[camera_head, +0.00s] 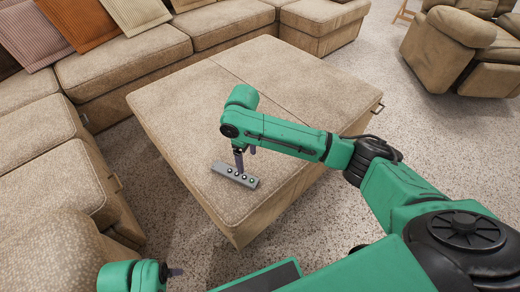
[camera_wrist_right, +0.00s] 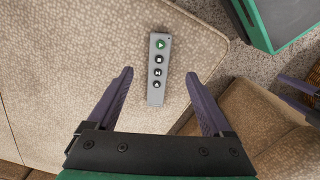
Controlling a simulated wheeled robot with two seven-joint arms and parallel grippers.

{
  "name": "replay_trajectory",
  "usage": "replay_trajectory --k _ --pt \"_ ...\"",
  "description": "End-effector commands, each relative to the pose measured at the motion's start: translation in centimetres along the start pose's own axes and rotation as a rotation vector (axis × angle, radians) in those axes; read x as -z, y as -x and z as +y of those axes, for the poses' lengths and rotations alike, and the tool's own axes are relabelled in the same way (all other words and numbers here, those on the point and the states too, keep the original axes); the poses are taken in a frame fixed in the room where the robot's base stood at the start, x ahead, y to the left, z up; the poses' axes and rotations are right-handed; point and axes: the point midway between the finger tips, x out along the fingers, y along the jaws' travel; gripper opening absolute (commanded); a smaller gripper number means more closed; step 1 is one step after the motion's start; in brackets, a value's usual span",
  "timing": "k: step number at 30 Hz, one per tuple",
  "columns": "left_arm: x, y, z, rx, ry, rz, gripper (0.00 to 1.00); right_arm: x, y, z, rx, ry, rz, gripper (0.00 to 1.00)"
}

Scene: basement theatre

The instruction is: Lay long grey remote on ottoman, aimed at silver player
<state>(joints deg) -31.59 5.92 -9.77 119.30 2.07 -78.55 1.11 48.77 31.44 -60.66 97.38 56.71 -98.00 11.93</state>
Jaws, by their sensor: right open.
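The long grey remote (camera_head: 235,175) lies flat on the beige ottoman (camera_head: 190,110), close to its near edge. In the right wrist view the remote (camera_wrist_right: 157,85) shows its row of round buttons, the green play button at the top end. My right gripper (camera_head: 245,160) is just over the remote. Its spread fingers (camera_wrist_right: 158,76) stand on either side of the remote, with a gap on each side, and nothing is held. My left gripper (camera_head: 175,271) is at the bottom left, mostly hidden behind its wrist. No silver player is in view.
A beige sectional sofa (camera_head: 130,65) with several cushions (camera_head: 78,20) runs along the left and back. A recliner (camera_head: 445,55) stands at the far right. Speckled carpet (camera_head: 400,120) is clear between them. The ottoman's top is bare apart from the remote.

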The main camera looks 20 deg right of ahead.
Motion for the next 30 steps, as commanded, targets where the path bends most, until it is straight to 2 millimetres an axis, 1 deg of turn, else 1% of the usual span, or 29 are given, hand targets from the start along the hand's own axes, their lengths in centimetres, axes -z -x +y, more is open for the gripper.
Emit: replay_trajectory --k 3,5,8,9,11,12,14,15,17,18,19,21,23,24,25,30 --pt "0.0 -0.1 0.0 0.0 0.0 0.001 0.89 0.0 -0.2 -0.1 0.002 0.001 0.002 0.84" --pt "0.0 -0.1 0.0 0.0 0.0 0.001 0.89 0.1 -0.8 -0.8 0.015 0.005 0.015 0.84" --pt "0.0 -0.1 0.0 0.0 0.0 0.001 0.89 0.5 -3.0 -3.9 0.07 0.01 0.079 0.84" --pt "0.0 -0.1 0.0 0.0 0.0 0.001 0.89 0.5 -4.2 -5.4 0.1 0.0 0.12 0.84" --pt "0.0 -0.1 0.0 0.0 0.0 0.001 0.89 0.2 -5.8 -7.3 0.141 -0.042 0.187 0.84" --pt "0.0 -0.1 0.0 0.0 0.0 0.001 0.89 -0.5 -6.9 -8.2 0.161 -0.087 0.227 0.84" --pt "0.0 -0.1 0.0 0.0 -0.001 0.001 0.89 -2.3 -8.7 -8.9 0.174 -0.172 0.268 0.84" --pt "0.0 -0.1 0.0 0.0 -0.001 0.001 0.89 -4.1 -9.9 -8.9 0.169 -0.24 0.281 0.84" --pt "0.0 -0.1 0.0 0.0 -0.001 0.001 0.89 -7.5 -11.7 -8.6 0.145 -0.34 0.28 0.84" --pt "0.0 -0.1 0.0 0.0 -0.001 0.001 0.89 -10.1 -12.8 -8.3 0.12 -0.402 0.266 0.84" --pt "0.0 -0.1 0.0 -0.001 -0.001 0.001 0.89 -12.0 -13.5 -8.1 0.097 -0.441 0.25 0.84" --pt "0.0 -0.1 0.0 -0.001 -0.001 0.001 0.89 -16.2 -14.7 -7.6 0.047 -0.514 0.209 0.84" --pt "0.0 -0.1 0.0 -0.001 -0.001 0.001 0.89 -18.7 -15.2 -7.4 0.014 -0.548 0.181 0.84" --pt "0.0 -0.1 0.0 -0.001 -0.001 0.001 0.89 -19.6 -15.3 -7.2 0.0 -0.56 0.17 0.84" --pt "0.0 -0.1 0.0 -0.001 -0.001 0.001 0.89 -20.1 -15.4 -7.2 -0.007 -0.565 0.165 0.84" --pt "0.0 -0.1 0.0 -0.001 -0.001 0.001 0.89 -20.2 -15.4 -7.1 -0.012 -0.566 0.162 0.84"
